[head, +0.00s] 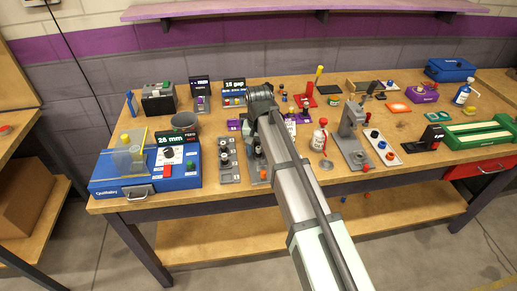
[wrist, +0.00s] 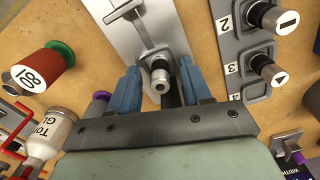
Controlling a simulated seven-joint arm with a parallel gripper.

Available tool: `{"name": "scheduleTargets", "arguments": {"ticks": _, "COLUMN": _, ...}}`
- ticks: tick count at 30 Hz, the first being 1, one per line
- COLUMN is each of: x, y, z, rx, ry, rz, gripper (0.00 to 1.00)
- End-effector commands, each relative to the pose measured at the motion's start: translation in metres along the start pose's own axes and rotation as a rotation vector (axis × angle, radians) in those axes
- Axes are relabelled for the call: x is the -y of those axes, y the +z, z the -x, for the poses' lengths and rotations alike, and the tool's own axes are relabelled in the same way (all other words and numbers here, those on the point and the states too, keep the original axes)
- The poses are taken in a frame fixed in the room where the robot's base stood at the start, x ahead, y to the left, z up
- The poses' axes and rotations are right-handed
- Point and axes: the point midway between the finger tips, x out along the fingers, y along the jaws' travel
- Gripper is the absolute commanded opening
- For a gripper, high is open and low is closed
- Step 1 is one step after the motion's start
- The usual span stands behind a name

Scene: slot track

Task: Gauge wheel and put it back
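My gripper (wrist: 159,82) is open in the wrist view, its two blue fingers apart on either side of a small metal cylindrical piece (wrist: 160,78). Gaps show between the piece and both fingers. The piece sits at a light grey plate (wrist: 118,40) with a metal T-shaped handle; I cannot tell whether it is the wheel. To the right, a grey rack (wrist: 240,48) has slots marked 2, 3 and 4, with dark-and-metal wheels (wrist: 266,71) in it. The rack (head: 229,170) also shows in the head view, left of my arm. My arm hides the fingers there.
Left of the rack is a blue instrument box (head: 145,182) reading 26 mm. A red-topped bottle (head: 319,138) and a grey press stand (head: 352,150) are to the right. In the wrist view, a red spool-like piece (wrist: 40,70) and a bottle (wrist: 50,130) lie left of my fingers.

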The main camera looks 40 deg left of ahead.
Motion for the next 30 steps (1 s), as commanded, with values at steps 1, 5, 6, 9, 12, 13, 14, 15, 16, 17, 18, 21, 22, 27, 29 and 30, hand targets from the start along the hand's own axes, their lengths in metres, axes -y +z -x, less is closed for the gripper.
{"name": "scheduleTargets", "arguments": {"ticks": 1, "x": 0.0, "y": 0.0, "z": 0.0, "rx": 0.0, "ry": 0.0, "rz": 0.0, "gripper": 0.48}}
{"name": "scheduleTargets", "arguments": {"ticks": 5, "x": 0.0, "y": 0.0, "z": 0.0, "rx": 0.0, "ry": 0.0, "rz": 0.0, "gripper": 0.48}}
{"name": "scheduleTargets", "arguments": {"ticks": 6, "x": 0.0, "y": 0.0, "z": 0.0, "rx": 0.0, "ry": 0.0, "rz": 0.0, "gripper": 0.48}}
{"name": "scheduleTargets", "arguments": {"ticks": 9, "x": 0.0, "y": 0.0, "z": 0.004, "rx": 0.0, "ry": 0.0, "rz": 0.0, "gripper": 0.48}}
{"name": "scheduleTargets", "arguments": {"ticks": 12, "x": 0.0, "y": -0.001, "z": 0.012, "rx": 0.0, "ry": 0.0, "rz": 0.0, "gripper": 0.48}}
{"name": "scheduleTargets", "arguments": {"ticks": 13, "x": 0.0, "y": -0.001, "z": 0.015, "rx": -0.001, "ry": 0.0, "rz": 0.0, "gripper": 0.48}}
{"name": "scheduleTargets", "arguments": {"ticks": 14, "x": 0.0, "y": -0.001, "z": 0.019, "rx": -0.001, "ry": 0.0, "rz": 0.0, "gripper": 0.48}}
{"name": "scheduleTargets", "arguments": {"ticks": 15, "x": 0.0, "y": -0.001, "z": 0.026, "rx": -0.002, "ry": -0.001, "rz": 0.0, "gripper": 0.48}}
{"name": "scheduleTargets", "arguments": {"ticks": 16, "x": 0.0, "y": -0.001, "z": 0.031, "rx": -0.002, "ry": -0.001, "rz": 0.0, "gripper": 0.48}}
{"name": "scheduleTargets", "arguments": {"ticks": 17, "x": 0.0, "y": -0.001, "z": 0.036, "rx": -0.002, "ry": -0.001, "rz": 0.0, "gripper": 0.48}}
{"name": "scheduleTargets", "arguments": {"ticks": 18, "x": 0.0, "y": -0.001, "z": 0.043, "rx": -0.002, "ry": -0.001, "rz": 0.0, "gripper": 0.48}}
{"name": "scheduleTargets", "arguments": {"ticks": 21, "x": 0.0, "y": -0.001, "z": 0.061, "rx": -0.002, "ry": -0.001, "rz": 0.0, "gripper": 0.48}}
{"name": "scheduleTargets", "arguments": {"ticks": 22, "x": 0.001, "y": -0.001, "z": 0.066, "rx": -0.002, "ry": -0.001, "rz": 0.0, "gripper": 0.48}}
{"name": "scheduleTargets", "arguments": {"ticks": 27, "x": 0.0, "y": -0.001, "z": 0.093, "rx": -0.002, "ry": -0.001, "rz": 0.0, "gripper": 0.48}}
{"name": "scheduleTargets", "arguments": {"ticks": 29, "x": 0.0, "y": -0.001, "z": 0.101, "rx": -0.002, "ry": -0.001, "rz": 0.0, "gripper": 0.48}}
{"name": "scheduleTargets", "arguments": {"ticks": 30, "x": 0.0, "y": -0.001, "z": 0.106, "rx": -0.001, "ry": 0.0, "rz": 0.0, "gripper": 0.48}}
